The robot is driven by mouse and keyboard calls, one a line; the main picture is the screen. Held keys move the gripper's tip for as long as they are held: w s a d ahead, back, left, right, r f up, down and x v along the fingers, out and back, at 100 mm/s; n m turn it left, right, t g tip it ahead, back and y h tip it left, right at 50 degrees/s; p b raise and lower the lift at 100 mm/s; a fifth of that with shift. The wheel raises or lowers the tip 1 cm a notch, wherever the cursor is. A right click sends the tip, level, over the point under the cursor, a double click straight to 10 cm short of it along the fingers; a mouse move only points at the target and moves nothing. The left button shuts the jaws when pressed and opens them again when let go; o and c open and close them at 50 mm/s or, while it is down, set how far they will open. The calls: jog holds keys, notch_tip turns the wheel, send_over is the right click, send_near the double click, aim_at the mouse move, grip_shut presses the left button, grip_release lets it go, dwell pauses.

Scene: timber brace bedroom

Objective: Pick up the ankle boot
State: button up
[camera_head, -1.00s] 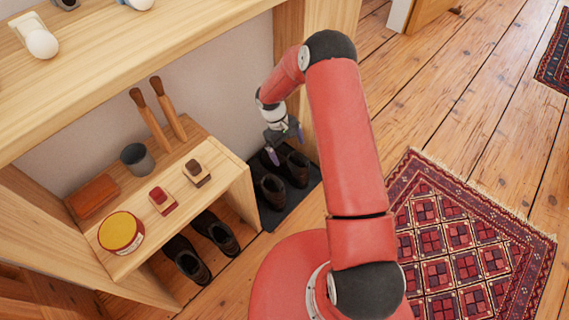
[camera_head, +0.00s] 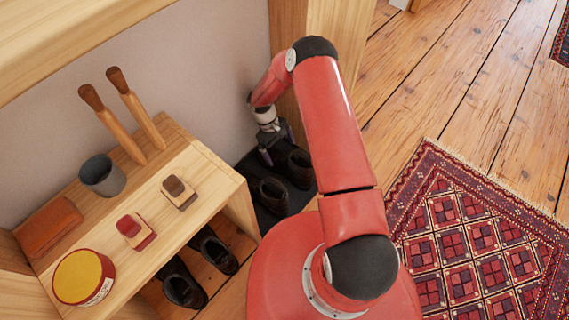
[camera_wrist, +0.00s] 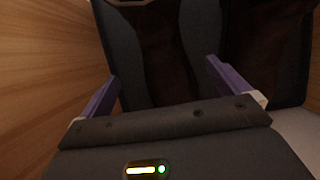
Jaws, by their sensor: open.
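A pair of dark brown ankle boots stands on a dark grey mat (camera_head: 272,222) beside the wooden bench. The nearer boot (camera_head: 272,195) and the farther boot (camera_head: 299,172) show in the head view. My gripper (camera_head: 278,149) is open and empty, pointing down over the back of the pair. In the wrist view, one dark boot (camera_wrist: 164,55) lies between the two purple fingers of my gripper (camera_wrist: 162,72), and the other boot (camera_wrist: 268,40) is right of the right finger. The wrist view is dark, and I cannot tell the fingers' height against the boot.
The wooden bench (camera_head: 150,190) holds a yellow-lidded tin (camera_head: 83,277), two brushes, a grey cup (camera_head: 102,175) and a brown block. More dark shoes (camera_head: 183,287) stand beneath it. A wooden post and wall close in behind the mat. A patterned rug (camera_head: 470,235) lies right.

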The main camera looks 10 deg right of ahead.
aim_at(285, 164)
jog(key=x, duration=0.7)
jog(key=shift+s+a+f+b, duration=0.25)
jog(key=shift+s+b, duration=0.05)
jog(key=shift+b, duration=0.05)
jog(key=c, duration=1.4)
jog(key=shift+c, duration=0.3)
jog(key=shift+r, duration=0.15)
